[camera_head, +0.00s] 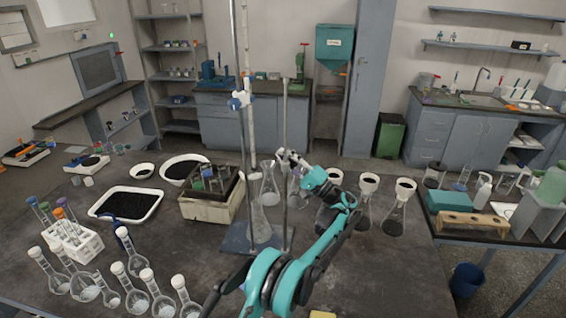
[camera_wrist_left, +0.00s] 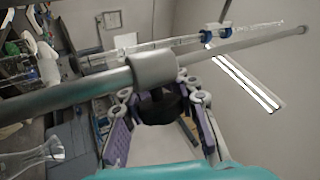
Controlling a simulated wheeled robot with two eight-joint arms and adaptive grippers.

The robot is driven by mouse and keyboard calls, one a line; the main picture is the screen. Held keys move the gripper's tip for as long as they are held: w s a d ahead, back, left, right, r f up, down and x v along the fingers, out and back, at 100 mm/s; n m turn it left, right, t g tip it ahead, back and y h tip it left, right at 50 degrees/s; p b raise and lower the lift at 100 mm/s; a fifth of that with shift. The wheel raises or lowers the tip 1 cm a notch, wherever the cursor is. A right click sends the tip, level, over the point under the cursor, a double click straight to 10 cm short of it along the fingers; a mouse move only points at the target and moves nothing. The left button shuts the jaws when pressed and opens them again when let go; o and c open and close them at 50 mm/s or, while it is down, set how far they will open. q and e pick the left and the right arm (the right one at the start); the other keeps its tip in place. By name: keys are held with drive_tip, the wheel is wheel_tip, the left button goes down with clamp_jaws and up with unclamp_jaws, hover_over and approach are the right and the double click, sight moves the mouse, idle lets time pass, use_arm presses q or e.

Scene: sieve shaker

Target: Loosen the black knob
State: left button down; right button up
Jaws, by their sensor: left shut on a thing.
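The black knob (camera_wrist_left: 160,106) sits on a grey collar (camera_wrist_left: 152,67) around a metal rod, seen in the left wrist view. My left gripper (camera_wrist_left: 163,125) has a finger on each side of the knob and is shut on it. In the head view my left gripper (camera_head: 284,157) is at the upright rod (camera_head: 285,118) of the stand, and I cannot make out the knob there. The stand has a blue-grey base (camera_head: 240,241). My right gripper is not in view.
Flasks with black-topped funnels (camera_head: 397,208) stand just right of my left arm. Several stoppered flasks (camera_head: 137,300) stand at front left. The front right of the table is clear.

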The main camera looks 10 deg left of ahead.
use_arm(q)
drive_tip(key=shift+s+d+r+n+y+b, duration=0.15)
drive_tip(key=shift+n+y+b, duration=0.25)
drive_tip(key=shift+y, duration=0.3)
drive_tip(key=c, duration=1.2)
unclamp_jaws()
drive_tip(key=shift+o, duration=0.2)
drive_tip(key=v, duration=1.2)
